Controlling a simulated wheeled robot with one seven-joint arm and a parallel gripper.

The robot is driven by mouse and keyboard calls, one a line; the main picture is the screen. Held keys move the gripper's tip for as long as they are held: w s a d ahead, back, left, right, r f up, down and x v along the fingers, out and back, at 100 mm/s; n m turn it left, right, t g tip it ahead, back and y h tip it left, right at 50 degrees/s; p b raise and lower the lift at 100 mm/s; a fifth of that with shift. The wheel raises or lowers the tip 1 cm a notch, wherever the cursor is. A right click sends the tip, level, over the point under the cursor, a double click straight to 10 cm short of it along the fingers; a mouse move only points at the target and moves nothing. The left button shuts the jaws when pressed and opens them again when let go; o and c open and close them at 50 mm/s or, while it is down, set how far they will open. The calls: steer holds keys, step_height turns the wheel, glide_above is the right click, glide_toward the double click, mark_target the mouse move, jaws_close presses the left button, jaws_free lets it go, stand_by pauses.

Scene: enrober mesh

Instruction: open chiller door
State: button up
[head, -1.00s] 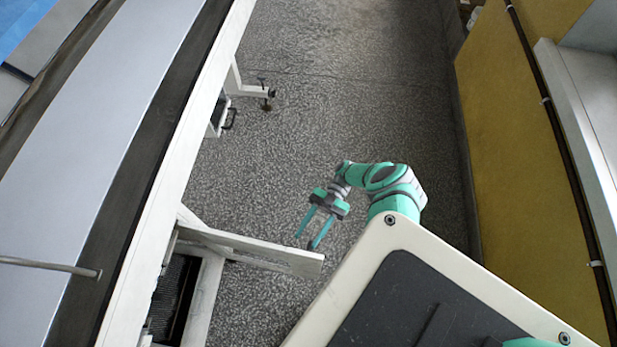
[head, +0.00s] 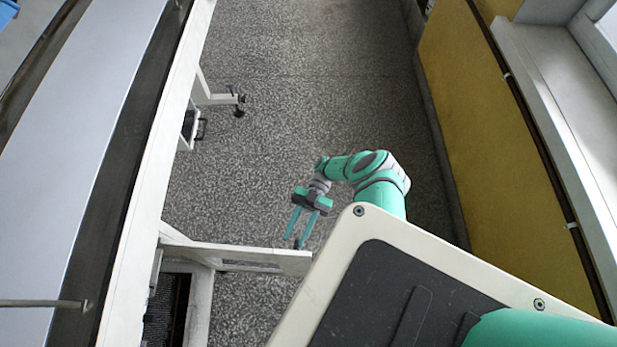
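A white panel (head: 240,257), which looks like the chiller door seen from above, stands out from the side of the long machine (head: 100,150) at lower left, at a wide angle to it. A dark opening (head: 163,310) shows beside its inner end. My gripper (head: 294,242) is at the panel's outer end, with its two teal fingers apart and nothing seen between them. The fingertips point down toward the panel and lie close to its top edge in the picture. I cannot tell whether they touch it. No handle can be made out.
A yellow wall panel (head: 490,150) with a white ledge (head: 565,110) runs along the right. The speckled floor (head: 300,90) between machine and wall is clear ahead. A machine foot (head: 238,104) juts into the aisle on the left.

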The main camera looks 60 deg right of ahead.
steer(key=s+a+r, duration=0.9)
steer(key=s+r, duration=0.1)
steer(key=r, duration=0.2)
steer(key=shift+s, duration=0.4)
steer(key=shift+r, duration=0.1)
